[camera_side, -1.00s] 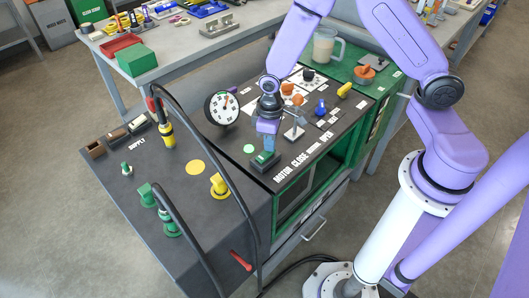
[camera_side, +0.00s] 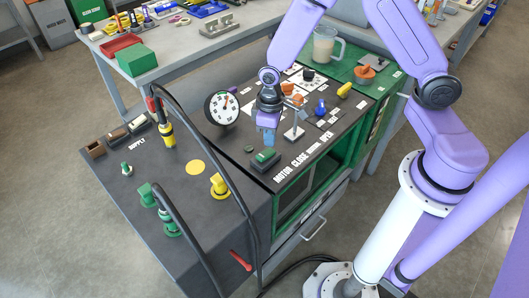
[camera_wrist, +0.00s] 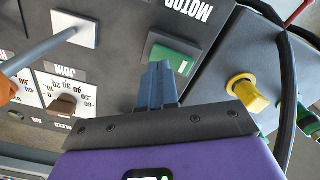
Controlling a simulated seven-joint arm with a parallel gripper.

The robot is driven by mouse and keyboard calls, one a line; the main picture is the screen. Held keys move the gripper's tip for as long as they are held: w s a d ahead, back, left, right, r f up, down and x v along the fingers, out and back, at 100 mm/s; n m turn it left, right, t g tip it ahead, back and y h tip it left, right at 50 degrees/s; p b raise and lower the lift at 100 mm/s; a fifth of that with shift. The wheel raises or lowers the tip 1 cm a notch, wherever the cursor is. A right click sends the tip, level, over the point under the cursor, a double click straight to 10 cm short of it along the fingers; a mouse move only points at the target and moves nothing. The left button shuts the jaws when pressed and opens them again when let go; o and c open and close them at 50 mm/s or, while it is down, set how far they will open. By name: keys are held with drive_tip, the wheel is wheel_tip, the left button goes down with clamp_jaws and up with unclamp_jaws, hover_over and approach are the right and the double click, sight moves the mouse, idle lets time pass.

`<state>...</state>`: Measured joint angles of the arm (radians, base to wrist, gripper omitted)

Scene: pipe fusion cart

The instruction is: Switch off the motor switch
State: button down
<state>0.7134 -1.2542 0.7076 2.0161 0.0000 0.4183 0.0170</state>
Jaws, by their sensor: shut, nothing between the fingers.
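The motor switch (camera_side: 265,159) is a green rocker in a dark frame on the sloped panel, beside the white MOTOR lettering (camera_side: 285,172). In the wrist view the green rocker (camera_wrist: 173,58) lies just beyond the fingertips. A small round lamp (camera_side: 249,149) beside the switch is dark green and unlit. I cannot tell exactly how far the rocker is tilted.
A dial gauge (camera_side: 222,108) stands left of my gripper, and a metal post with a lever (camera_side: 295,131) stands close on its right. A yellow knob (camera_side: 218,185), cables (camera_side: 236,178) and green connectors (camera_side: 147,195) occupy the lower left panel.

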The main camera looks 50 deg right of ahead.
sight(271, 152)
wheel_tip(271, 152, up, 4)
drive_tip(key=shift+r, duration=0.2)
idle(0.4)
drive_tip(key=s+d+r+n, duration=0.1)
drive_tip(key=s+r+n, duration=0.1)
drive_tip(key=s+r, duration=0.2)
drive_tip(key=s+d+r+n, duration=0.1)
drive_tip(key=s+r, duration=0.4)
drive_tip(key=s, duration=0.6)
drive_tip(key=s+d+r+n, duration=0.1)
drive_tip(key=s+r+n, duration=0.2)
drive_tip(key=s, duration=0.5)
drive_tip(key=shift+d+r+n, duration=0.3)
drive_tip(key=shift+r, duration=0.55)
